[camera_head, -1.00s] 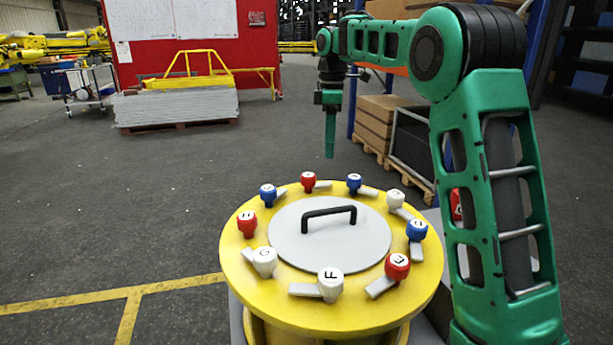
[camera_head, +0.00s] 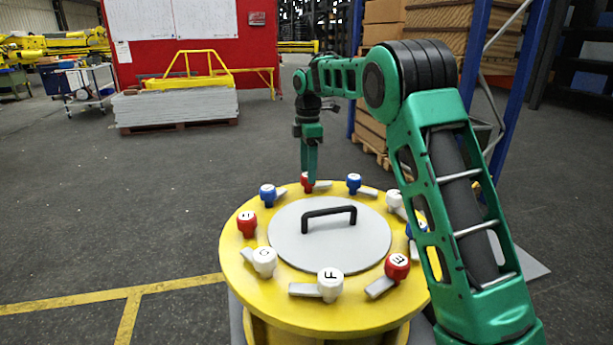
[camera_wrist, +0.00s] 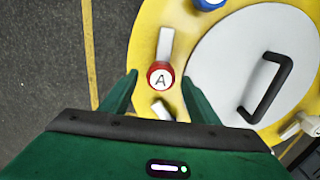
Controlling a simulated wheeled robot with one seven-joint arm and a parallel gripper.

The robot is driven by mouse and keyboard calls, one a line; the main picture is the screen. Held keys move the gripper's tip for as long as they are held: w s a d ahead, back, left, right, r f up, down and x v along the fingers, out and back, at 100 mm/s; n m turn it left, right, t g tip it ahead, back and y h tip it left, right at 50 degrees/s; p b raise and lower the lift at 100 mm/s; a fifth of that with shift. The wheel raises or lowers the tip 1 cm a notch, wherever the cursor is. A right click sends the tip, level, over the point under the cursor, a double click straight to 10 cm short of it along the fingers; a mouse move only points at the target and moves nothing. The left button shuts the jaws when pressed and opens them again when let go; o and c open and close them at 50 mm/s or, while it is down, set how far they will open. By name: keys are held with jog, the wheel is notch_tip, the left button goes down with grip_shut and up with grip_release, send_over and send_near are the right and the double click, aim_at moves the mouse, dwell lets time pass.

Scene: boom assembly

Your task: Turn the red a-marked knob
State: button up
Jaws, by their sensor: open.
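The red knob marked A (camera_wrist: 161,76) sits near the rim of a round yellow table (camera_wrist: 143,55), a pale lever (camera_wrist: 166,45) beside it. In the head view the red knob (camera_head: 304,182) is at the table's far side, partly hidden by my gripper (camera_head: 312,180). In the wrist view my gripper (camera_wrist: 160,80) is open, with one finger on each side of the knob and visible gaps between. Whether the fingertips are level with the knob is hard to tell.
Several other knobs ring the table, including blue ones (camera_head: 267,194) (camera_head: 354,182) on either side of the A knob. A grey disc (camera_head: 285,240) with a black handle (camera_head: 329,212) fills the middle. Another pale lever (camera_wrist: 161,109) lies close below the A knob in the wrist view.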

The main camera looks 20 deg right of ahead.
jog(key=shift+f, duration=1.05)
jog(key=c, duration=1)
jog(key=shift+c, duration=0.2)
